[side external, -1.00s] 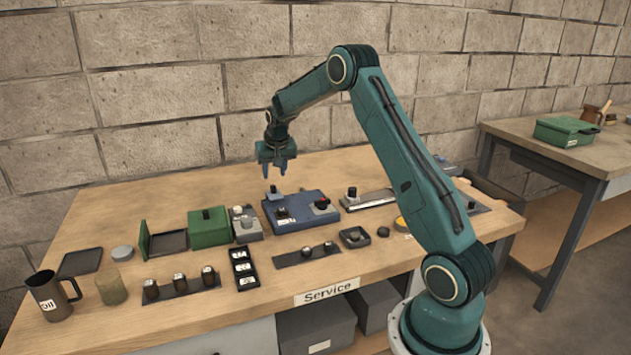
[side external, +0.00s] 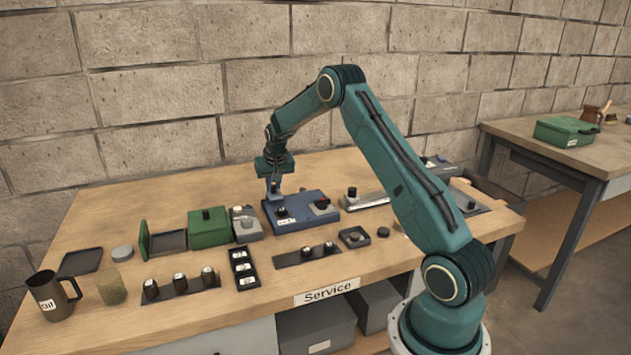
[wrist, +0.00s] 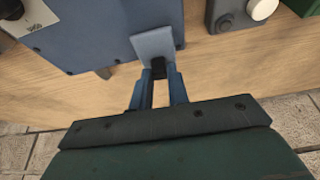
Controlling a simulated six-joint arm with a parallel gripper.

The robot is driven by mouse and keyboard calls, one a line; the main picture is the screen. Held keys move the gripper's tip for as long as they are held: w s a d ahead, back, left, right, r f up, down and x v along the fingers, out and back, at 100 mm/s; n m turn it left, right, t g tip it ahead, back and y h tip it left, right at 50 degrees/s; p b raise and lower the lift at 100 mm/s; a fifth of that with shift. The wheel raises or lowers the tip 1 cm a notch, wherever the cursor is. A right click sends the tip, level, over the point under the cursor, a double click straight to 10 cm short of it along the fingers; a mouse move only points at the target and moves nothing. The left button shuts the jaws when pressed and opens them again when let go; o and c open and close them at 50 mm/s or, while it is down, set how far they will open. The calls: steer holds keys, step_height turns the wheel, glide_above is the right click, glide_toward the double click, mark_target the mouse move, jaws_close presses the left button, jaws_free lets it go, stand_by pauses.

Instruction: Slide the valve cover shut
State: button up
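The valve cover is a light blue-grey plate (wrist: 153,42) at the edge of a blue housing (wrist: 95,35), with a dark grip piece (wrist: 159,69) on its near side. My gripper (side external: 274,190) points down at the housing's back-left corner. In the wrist view its fingers (wrist: 160,80) lie close on both sides of the dark piece and look shut on it. The fingertips partly hide the piece, and the side view shows the plate poorly.
A grey unit with a knob (side external: 246,224) and a green box (side external: 209,228) stand left of the housing. A long grey unit (side external: 371,200) stands to its right. In front are dark trays (side external: 308,256) with small parts. The tabletop behind the housing is bare.

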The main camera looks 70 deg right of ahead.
mark_target(280, 194)
jaws_close()
steer(key=shift+s+a, duration=2.65)
steer(key=o, duration=0.6)
jaws_free()
steer(key=shift+c, duration=0.2)
